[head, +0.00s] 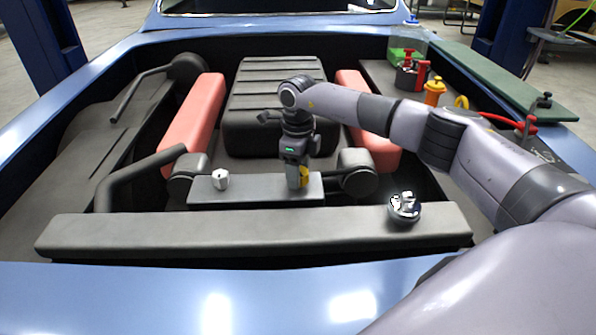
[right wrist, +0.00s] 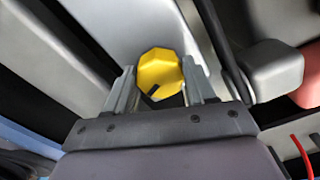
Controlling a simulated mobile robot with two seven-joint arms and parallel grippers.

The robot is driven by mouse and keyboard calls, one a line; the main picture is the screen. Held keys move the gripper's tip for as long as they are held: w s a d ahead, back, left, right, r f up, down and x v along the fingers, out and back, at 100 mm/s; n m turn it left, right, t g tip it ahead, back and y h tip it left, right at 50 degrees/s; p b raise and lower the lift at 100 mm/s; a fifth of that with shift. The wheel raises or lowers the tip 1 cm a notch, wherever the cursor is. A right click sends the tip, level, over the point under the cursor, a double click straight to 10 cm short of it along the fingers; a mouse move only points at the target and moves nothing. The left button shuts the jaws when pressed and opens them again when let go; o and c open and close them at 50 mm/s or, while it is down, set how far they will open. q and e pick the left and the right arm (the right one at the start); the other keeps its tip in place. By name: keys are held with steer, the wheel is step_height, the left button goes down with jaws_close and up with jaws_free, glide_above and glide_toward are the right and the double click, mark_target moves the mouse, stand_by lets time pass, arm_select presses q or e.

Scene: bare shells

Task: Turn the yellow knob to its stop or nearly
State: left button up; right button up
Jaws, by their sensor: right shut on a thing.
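The yellow knob (right wrist: 160,68) sits on a grey panel (head: 245,189) in the engine bay. In the head view only a small part of the yellow knob (head: 305,176) shows beside my right gripper (head: 297,181), which comes down on it from above. In the right wrist view the fingers of my right gripper (right wrist: 162,88) are on either side of the knob and shut on it. A dark mark shows on the knob's lower edge. Its turn angle relative to the stop cannot be told. My left gripper is not in view.
A white knob (head: 221,179) stands on the same panel to the left. A chrome cap (head: 404,207) sits on the front black beam (head: 150,233). Red blocks flank the black ribbed engine cover (head: 270,90). Several coloured items (head: 434,91) stand at the right back.

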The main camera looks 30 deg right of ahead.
steer(key=n+b, duration=0.1)
steer(key=n, duration=1.2)
steer(key=shift+b, duration=0.35)
steer(key=shift+n, duration=0.4)
steer(key=o, duration=1)
steer(key=shift+o, duration=0.2)
steer(key=shift+r, duration=3.65)
steer(key=shift+f, duration=0.1)
